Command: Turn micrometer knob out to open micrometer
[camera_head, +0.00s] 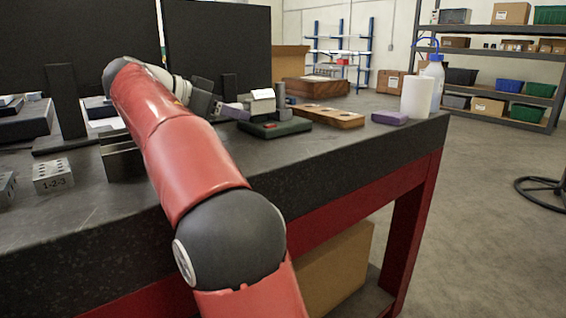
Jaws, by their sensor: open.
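My gripper (220,108) is at the far end of my red arm, over the back half of the black table, just left of a green base (275,128). It is open, but its fingers are small and partly hidden by my arm. The green base has a small red patch. A pale grey block (263,102) and a dark grey upright piece (281,97) show at it. I cannot make out the micrometer or its knob for certain among these small parts. I cannot tell whether the fingers touch anything.
A wooden block with holes (328,116), a purple block (390,118), a white cylinder (417,97) and a wash bottle (434,72) stand to the right. A 1-2-3 block (54,177) and other metal blocks (122,160) are at left. The table's front middle is clear.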

